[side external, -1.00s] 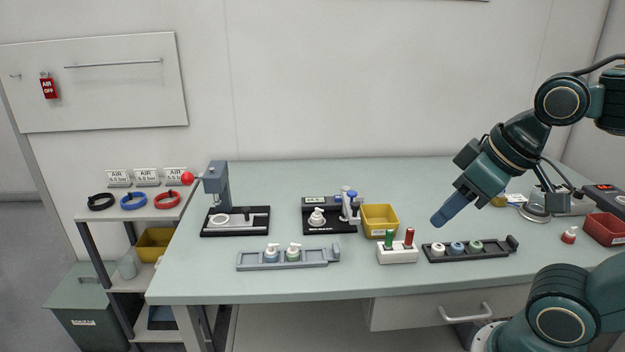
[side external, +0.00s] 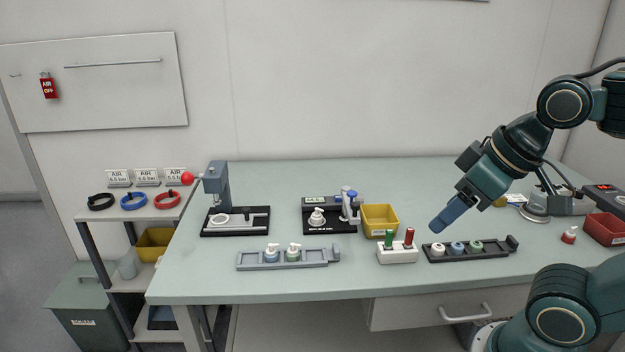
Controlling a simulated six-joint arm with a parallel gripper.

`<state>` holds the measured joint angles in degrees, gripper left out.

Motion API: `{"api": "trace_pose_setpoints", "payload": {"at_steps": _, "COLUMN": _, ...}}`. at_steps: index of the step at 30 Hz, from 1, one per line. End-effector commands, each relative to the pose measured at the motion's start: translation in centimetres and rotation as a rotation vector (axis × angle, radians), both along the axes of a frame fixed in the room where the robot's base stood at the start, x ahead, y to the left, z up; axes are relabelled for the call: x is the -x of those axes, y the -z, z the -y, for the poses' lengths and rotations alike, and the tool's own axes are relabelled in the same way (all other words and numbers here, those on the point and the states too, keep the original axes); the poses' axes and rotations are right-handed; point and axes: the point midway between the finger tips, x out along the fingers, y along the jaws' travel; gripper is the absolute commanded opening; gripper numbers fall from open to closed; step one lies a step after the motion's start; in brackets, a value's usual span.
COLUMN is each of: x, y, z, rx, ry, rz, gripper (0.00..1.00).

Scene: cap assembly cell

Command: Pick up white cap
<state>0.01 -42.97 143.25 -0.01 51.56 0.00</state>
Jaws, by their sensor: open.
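The white cap (side external: 437,249) sits at the left end of a black rack (side external: 498,250) on the bench. A blue cap (side external: 457,248) and a green cap (side external: 475,246) stand to its right in the same rack. My gripper (side external: 437,227) has blue fingers and points down and to the left. Its tips appear just above the white cap in the picture, apart from it. The gap between the fingers is hard to see from this side. Nothing shows in the gripper.
A white block (side external: 397,255) with a green and a red pin stands just left of the rack. A yellow bin (side external: 380,218) is behind it. A grey rack (side external: 290,259) with two fittings lies further left. A red-topped white piece (side external: 569,235) stands right of the black rack.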

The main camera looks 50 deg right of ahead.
Motion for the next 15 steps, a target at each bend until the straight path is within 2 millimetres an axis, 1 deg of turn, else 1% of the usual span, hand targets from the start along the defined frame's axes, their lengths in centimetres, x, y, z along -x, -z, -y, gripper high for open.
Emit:
{"api": "trace_pose_setpoints", "payload": {"at_steps": 4, "x": -0.2, "y": -0.2, "z": 0.0, "rx": -0.003, "ry": 0.008, "rz": -0.002, "gripper": 0.56}}
{"api": "trace_pose_setpoints", "payload": {"at_steps": 8, "x": -1.0, "y": -0.7, "z": 0.1, "rx": -0.016, "ry": 0.036, "rz": -0.014, "gripper": 0.56}}
{"api": "trace_pose_setpoints", "payload": {"at_steps": 11, "x": -2.0, "y": -1.3, "z": 0.3, "rx": -0.034, "ry": 0.078, "rz": -0.03, "gripper": 0.56}}
{"api": "trace_pose_setpoints", "payload": {"at_steps": 15, "x": -4.4, "y": -2.5, "z": 0.6, "rx": -0.068, "ry": 0.163, "rz": -0.059, "gripper": 0.56}}
